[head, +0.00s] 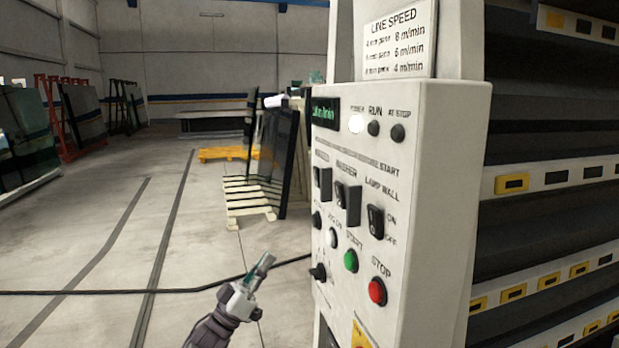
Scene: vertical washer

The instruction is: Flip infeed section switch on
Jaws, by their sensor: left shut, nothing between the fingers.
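A white control panel (434,230) stands right of centre, its labelled face turned left. The switch positions are too small to tell. My left gripper (264,263) is shut and empty, pointing up and right. In the picture it is left of the panel and lower than the switches, apart from them. My right gripper is not in view.
Below the switches are a green button (351,261), a red stop button (377,291) and a black knob (318,272). A lit white lamp (356,124) is above. A black cable (120,292) crosses the floor. Dark machinery (550,230) stands at right; open floor lies left.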

